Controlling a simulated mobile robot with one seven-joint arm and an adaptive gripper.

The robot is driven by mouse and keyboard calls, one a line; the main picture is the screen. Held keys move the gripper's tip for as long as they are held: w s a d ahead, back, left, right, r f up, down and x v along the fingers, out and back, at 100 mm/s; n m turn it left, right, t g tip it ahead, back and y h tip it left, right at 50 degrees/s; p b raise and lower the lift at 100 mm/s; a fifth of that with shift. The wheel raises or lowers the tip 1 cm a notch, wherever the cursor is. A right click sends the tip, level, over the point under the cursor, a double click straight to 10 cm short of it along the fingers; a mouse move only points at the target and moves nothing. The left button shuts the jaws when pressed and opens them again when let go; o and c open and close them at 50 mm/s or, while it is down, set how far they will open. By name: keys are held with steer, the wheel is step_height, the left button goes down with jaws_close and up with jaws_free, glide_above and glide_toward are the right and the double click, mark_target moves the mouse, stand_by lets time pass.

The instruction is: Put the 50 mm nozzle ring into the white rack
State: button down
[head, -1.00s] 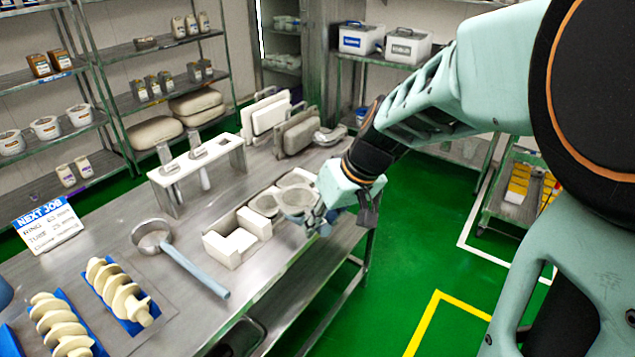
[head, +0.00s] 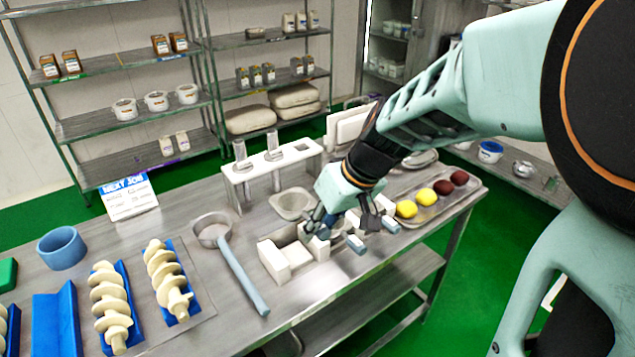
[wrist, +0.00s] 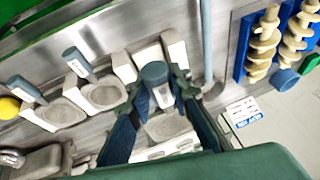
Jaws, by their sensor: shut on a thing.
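My gripper (head: 325,222) is shut on the blue-grey handle (wrist: 155,72) of a grey nozzle ring, with a white label below the handle. The ring itself (wrist: 165,125) shows between my fingers (wrist: 157,85) in the wrist view, and left of my gripper in the head view (head: 293,203). Its size cannot be read. The white rack (head: 275,264) is made of white blocks and lies at and below my gripper. Two other rings with similar handles (wrist: 105,94) (wrist: 62,112) sit beside the held one. I cannot tell whether the held ring touches the rack.
A white stand with tubes (head: 240,177) is behind the rack. A long-handled pan (head: 212,230) lies to its left. A tray with yellow and dark balls (head: 455,200) is to the right. Augers on blue holders (head: 160,265) and a NEXT JOB sign (head: 130,195) are farther left.

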steer(key=shift+w+a, duration=0.15)
steer(key=shift+a, duration=0.05)
step_height(320, 180, down, 5)
steer(key=b, duration=0.3)
steer(key=shift+r+b, duration=0.15)
steer(key=shift+b, duration=0.3)
stand_by(0.5)
steer(key=shift+f+b, duration=1.45)
steer(key=shift+f, duration=0.05)
step_height(320, 180, down, 4)
steer(key=b, duration=0.4)
steer(key=shift+f+b, duration=0.25)
steer(key=shift+b, duration=0.1)
